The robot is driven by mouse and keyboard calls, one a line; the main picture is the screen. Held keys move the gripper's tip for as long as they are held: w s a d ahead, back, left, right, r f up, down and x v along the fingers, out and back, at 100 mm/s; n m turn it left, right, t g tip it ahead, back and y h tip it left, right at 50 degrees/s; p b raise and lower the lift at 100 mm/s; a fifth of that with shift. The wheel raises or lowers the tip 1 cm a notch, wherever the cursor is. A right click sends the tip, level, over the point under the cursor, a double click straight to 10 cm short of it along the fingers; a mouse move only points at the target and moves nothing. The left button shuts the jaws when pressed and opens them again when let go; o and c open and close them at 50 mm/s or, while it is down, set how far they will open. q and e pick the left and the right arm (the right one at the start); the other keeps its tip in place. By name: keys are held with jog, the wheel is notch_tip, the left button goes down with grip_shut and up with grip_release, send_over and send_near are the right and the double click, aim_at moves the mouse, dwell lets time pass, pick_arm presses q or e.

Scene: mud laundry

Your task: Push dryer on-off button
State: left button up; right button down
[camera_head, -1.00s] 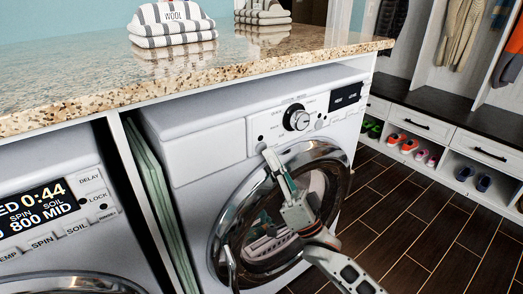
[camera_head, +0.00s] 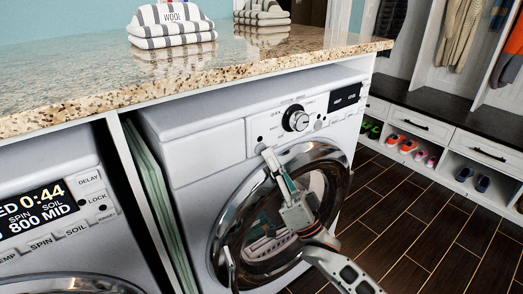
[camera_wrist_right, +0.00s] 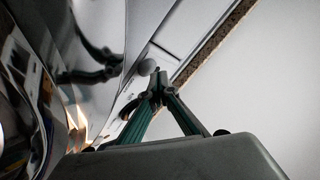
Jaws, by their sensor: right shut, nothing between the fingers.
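The white dryer (camera_head: 205,150) stands under the counter, its round chrome-rimmed door (camera_head: 222,222) shut. Its control panel has a round knob (camera_head: 297,118), small buttons and a dark display (camera_head: 346,97). My right gripper (camera_head: 267,151) is shut and empty, its fingertips pointing up just below a small round button (camera_head: 260,138) at the panel's lower left. In the right wrist view, the closed fingertips (camera_wrist_right: 157,75) are close to a round grey button (camera_wrist_right: 148,67); whether they touch cannot be told. My left gripper is not in view.
A granite counter (camera_head: 90,95) overhangs the dryer and carries striped folded towels (camera_head: 172,30). A washer (camera_head: 45,170) with a lit display stands at the left. A bench with shoe cubbies (camera_head: 490,150) is at the right. The dark tiled floor (camera_head: 410,220) is clear.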

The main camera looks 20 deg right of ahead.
dwell(0.4)
jog(key=shift+w+a, duration=0.15)
jog(key=shift+w, duration=0.3)
dwell(0.4)
jog(key=shift+s+r, duration=0.1)
jog(key=shift+s, duration=0.4)
